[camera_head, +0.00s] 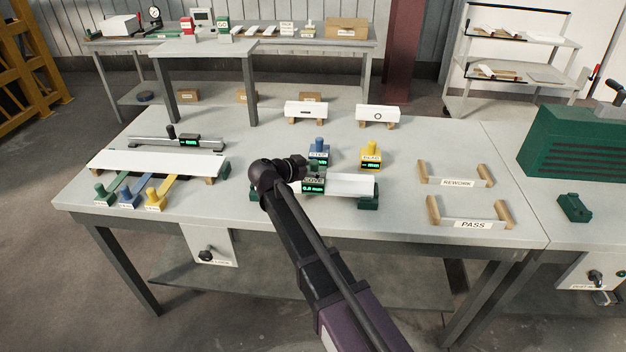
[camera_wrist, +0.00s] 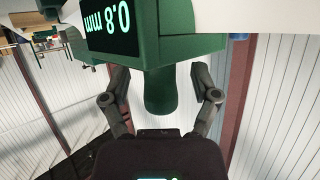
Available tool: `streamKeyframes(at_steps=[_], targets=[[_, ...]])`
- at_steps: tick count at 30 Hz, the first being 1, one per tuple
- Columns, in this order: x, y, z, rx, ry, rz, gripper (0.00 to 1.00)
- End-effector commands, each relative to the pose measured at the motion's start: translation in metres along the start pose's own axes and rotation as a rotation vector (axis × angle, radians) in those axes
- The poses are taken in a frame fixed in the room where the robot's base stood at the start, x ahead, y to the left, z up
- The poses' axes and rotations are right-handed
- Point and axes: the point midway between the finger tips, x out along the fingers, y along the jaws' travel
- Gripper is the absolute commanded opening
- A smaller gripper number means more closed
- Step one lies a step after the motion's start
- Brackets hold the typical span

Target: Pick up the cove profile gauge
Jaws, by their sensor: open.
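The cove profile gauge (camera_head: 313,185) is a dark green block with a lit display, sitting at the white board (camera_head: 350,185) on the table. In the wrist view its green body (camera_wrist: 160,50) fills the top, its display reads 0.8 mm upside down, and its rounded green knob (camera_wrist: 168,95) points toward my gripper. My gripper (camera_wrist: 160,80) is open, with one finger on each side of the knob and visible gaps. In the head view my gripper (camera_head: 300,165) is small and partly hides the gauge and board.
A blue gauge (camera_head: 319,152) and a yellow gauge (camera_head: 370,154) stand just behind. A longer white board (camera_head: 160,163) lies at left with coloured templates in front. REWORK (camera_head: 456,183) and PASS (camera_head: 472,224) racks stand at right. The front middle tabletop is fairly clear.

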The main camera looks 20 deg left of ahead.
Motion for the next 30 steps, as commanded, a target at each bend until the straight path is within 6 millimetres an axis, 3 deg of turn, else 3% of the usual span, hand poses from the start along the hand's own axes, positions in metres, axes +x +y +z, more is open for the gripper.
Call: streamKeyframes(at_steps=[13,14,21,30], targets=[[-0.0006,0.0000,-0.0001,0.000,0.000,0.000,0.78],[-0.0006,0.0000,-0.0001,0.000,0.000,0.000,0.72],[-0.0007,0.0000,0.0000,0.000,0.000,0.000,0.01],[-0.0008,-0.0001,-0.0002,0.000,0.000,0.000,0.00]])
